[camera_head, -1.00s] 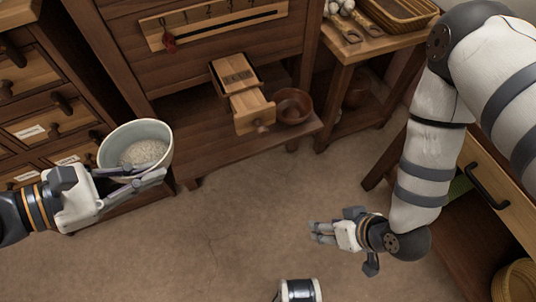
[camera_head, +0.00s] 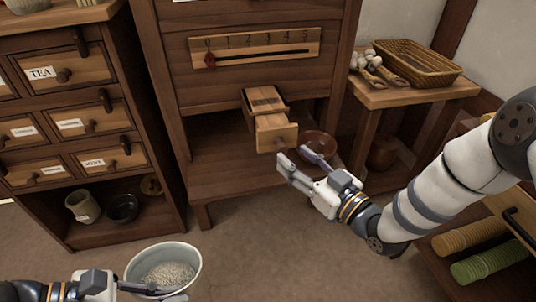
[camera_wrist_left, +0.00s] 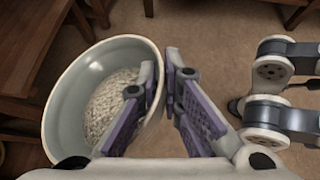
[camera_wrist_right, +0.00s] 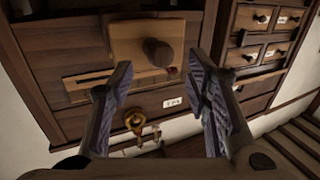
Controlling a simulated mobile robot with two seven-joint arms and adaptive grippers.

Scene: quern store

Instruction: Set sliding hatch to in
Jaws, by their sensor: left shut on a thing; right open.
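The sliding hatch (camera_head: 277,133) is a pale wooden block with a round knob, standing out from its wooden housing (camera_head: 262,99) below the numbered scale. In the right wrist view the hatch (camera_wrist_right: 125,45) and its dark knob (camera_wrist_right: 157,52) are ahead of the fingers. My right gripper (camera_head: 296,157) is open and empty, just below and in front of the knob, apparently apart from it. My left gripper (camera_wrist_left: 162,65) is shut on the rim of a pale bowl (camera_head: 190,265) of grain. The bowl also shows in the left wrist view (camera_wrist_left: 60,105).
A brown bowl (camera_head: 318,143) stands on the lower shelf behind my right gripper. The scale (camera_head: 260,45) has a red pointer at 0. A labelled drawer cabinet (camera_head: 70,125) stands left, and a side table (camera_head: 410,95) with a basket stands right. The floor between is clear.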

